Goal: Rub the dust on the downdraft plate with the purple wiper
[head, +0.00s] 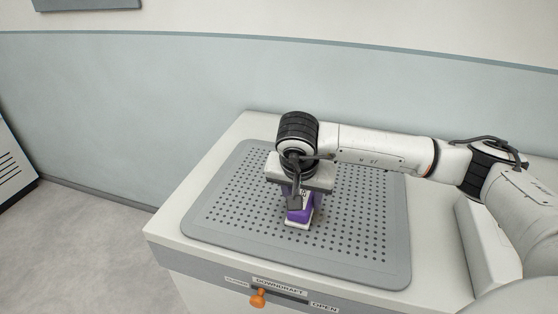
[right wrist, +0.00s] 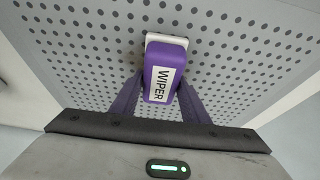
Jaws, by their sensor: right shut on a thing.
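The purple wiper (head: 300,213) is at the middle of the grey perforated downdraft plate (head: 235,232). It has a purple body, a pale base and a label reading WIPER, which shows clearly in the right wrist view (right wrist: 166,70). My right gripper (head: 301,200) points down and is shut on the wiper, one finger on each side, in the right wrist view too (right wrist: 158,95). The wiper's base is at or close to the plate; I cannot tell whether it touches. I cannot make out dust on the plate. My left gripper is not in view.
The plate lies on a pale cabinet (head: 165,232). On its front is a DOWNDRAFT slider with an orange knob (head: 258,298) and an OPEN label. A wall (head: 150,90) stands behind. My right arm crosses the plate's right side. The plate's left part is clear.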

